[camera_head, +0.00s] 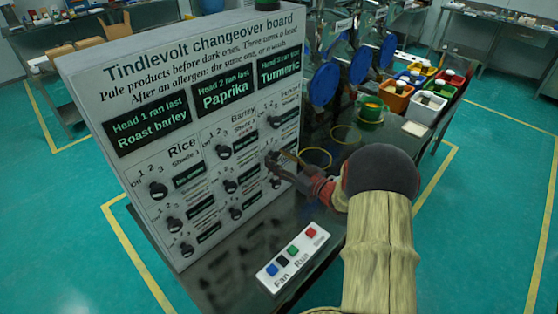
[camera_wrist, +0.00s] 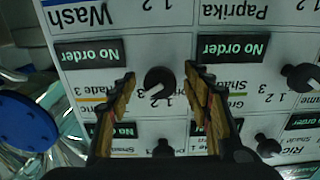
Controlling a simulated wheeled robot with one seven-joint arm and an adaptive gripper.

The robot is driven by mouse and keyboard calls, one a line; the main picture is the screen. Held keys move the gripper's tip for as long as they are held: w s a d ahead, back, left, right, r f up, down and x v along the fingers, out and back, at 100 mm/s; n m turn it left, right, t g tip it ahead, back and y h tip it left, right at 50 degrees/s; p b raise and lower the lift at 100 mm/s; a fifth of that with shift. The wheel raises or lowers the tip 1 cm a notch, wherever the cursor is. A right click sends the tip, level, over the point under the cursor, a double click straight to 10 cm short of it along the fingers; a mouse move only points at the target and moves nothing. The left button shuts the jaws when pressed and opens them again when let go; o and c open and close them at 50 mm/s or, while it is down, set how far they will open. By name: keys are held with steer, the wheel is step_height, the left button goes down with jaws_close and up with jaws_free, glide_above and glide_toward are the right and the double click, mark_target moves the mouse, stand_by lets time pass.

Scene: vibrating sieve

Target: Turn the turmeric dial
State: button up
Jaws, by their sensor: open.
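The changeover board (camera_head: 85,75) carries several black dials in rows. No dial label reading Turmeric is legible; "Turmeric" (camera_head: 280,70) shows on the Head 3 ran last panel. My gripper (camera_head: 281,158) is at the board's right-hand column, its fingers pointing at the board and partly covering the dials there. In the wrist view my gripper (camera_wrist: 160,76) is open, with one finger on each side of a black dial (camera_wrist: 158,84). I see gaps between the dial and both fingers. That dial has a "Shade 3" label nearby; its product name is not readable.
More dials stand close by, at the right (camera_wrist: 300,76) and lower right (camera_wrist: 267,145). A white button box (camera_head: 292,258) lies on the dark bench below the board. Blue round machine parts (camera_head: 325,84), a green cup (camera_head: 370,109) and coloured bins (camera_head: 428,107) stand behind my arm.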

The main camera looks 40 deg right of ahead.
steer(key=c, duration=0.3)
steer(key=c, duration=0.9)
